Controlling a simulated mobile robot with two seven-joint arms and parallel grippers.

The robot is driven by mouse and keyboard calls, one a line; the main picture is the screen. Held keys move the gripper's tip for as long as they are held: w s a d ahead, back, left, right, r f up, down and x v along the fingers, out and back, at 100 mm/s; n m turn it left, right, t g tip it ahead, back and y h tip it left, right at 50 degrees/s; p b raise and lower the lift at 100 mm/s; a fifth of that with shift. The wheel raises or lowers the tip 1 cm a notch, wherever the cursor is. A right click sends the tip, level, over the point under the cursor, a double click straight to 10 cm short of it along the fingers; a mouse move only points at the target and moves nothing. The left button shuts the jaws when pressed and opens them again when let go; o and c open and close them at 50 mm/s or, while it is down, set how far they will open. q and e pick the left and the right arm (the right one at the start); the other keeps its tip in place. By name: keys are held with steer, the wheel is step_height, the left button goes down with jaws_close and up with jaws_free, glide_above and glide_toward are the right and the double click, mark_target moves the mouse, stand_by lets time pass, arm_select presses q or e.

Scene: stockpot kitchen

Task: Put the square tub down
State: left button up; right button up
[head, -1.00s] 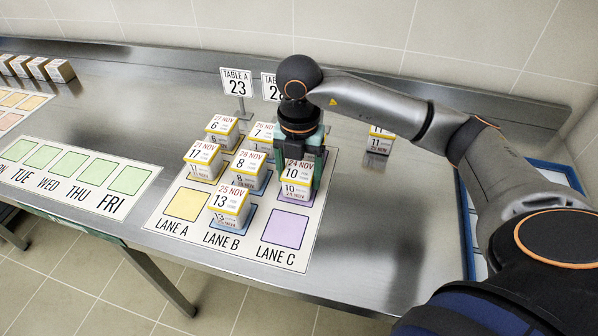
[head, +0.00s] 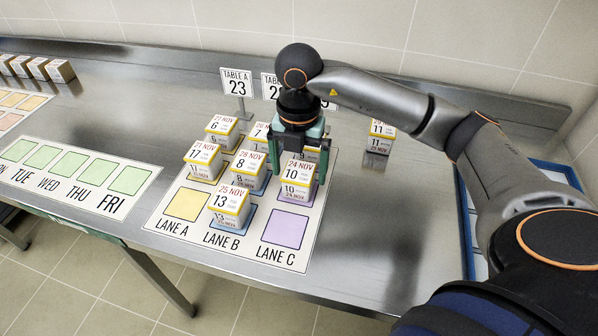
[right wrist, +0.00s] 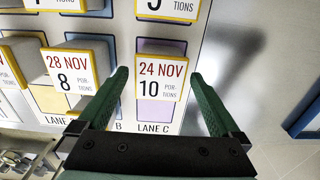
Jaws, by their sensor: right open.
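The square tub (head: 296,172) is white with a yellow-edged lid marked 24 NOV and 10 portions. It stands upright in lane C of the lane mat (head: 262,262), behind the bare purple square. It also shows in the right wrist view (right wrist: 161,78), between the two green fingers. My right gripper (head: 303,160) is open, its fingers apart on either side of this tub, with gaps showing beside it. The gripper partly hides another tub behind in lane C. My left gripper is not in view.
Dated tubs stand close by in lanes A and B, including the 28 NOV tub (head: 247,163) and the 25 NOV tub (head: 230,203). Table signs (head: 236,84) rise behind.

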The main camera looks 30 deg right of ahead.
mark_target(299, 171)
step_height(299, 171, up, 9)
steer(key=shift+p, duration=0.7)
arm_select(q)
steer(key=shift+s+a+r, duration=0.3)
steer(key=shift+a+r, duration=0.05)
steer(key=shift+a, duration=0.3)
arm_select(e)
steer(key=shift+r, duration=0.7)
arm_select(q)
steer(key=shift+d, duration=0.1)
